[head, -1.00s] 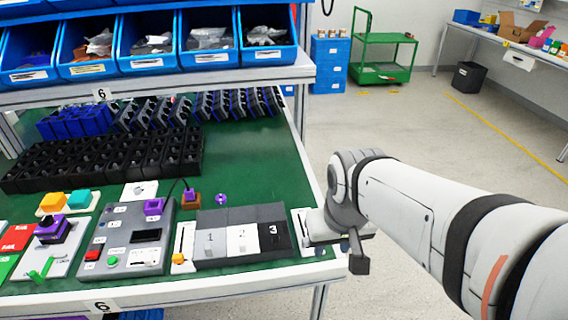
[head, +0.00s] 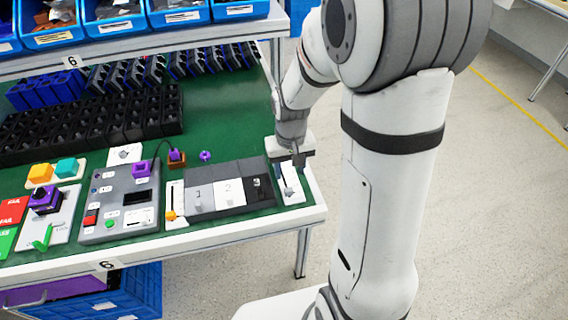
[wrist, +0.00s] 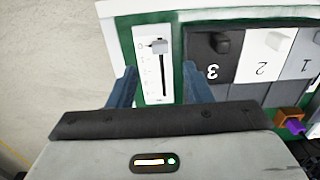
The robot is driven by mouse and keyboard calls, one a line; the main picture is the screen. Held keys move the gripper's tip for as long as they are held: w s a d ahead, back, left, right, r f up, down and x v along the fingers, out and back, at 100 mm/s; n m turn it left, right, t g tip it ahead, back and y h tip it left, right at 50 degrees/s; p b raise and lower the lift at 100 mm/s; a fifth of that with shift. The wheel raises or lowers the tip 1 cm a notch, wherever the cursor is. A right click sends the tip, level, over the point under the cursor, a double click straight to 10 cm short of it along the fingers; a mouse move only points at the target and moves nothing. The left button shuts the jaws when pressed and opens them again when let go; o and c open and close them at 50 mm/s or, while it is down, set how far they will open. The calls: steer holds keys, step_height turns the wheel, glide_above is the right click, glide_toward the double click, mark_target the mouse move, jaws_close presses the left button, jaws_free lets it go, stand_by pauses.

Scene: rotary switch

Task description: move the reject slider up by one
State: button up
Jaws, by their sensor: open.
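A white slider plate (head: 290,188) stands at the right end of the green bench, beside the numbered panel. In the wrist view the plate (wrist: 145,75) has a dark slot with a grey knob (wrist: 158,46) at the top end of the slot in that picture. The labels on it are too small to read. My gripper (wrist: 158,69) is open, with its two blue-grey fingers on either side of the plate in that view and nothing between them gripped. In the head view my gripper (head: 298,160) is at the far end of the plate, partly covering it.
A grey, white and black panel (head: 228,190) numbered 1 to 3 lies left of the plate. Another slider with an orange knob (head: 171,215) is at that panel's left. A control box (head: 118,205) stands further left. Green bench surface (head: 225,125) is clear behind the panel.

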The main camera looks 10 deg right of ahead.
mark_target(289, 189)
steer(key=shift+w+f, duration=0.15)
steer(key=shift+f, duration=0.15)
step_height(289, 189, down, 8)
steer(key=shift+r, duration=0.1)
jaws_close()
stand_by(0.5)
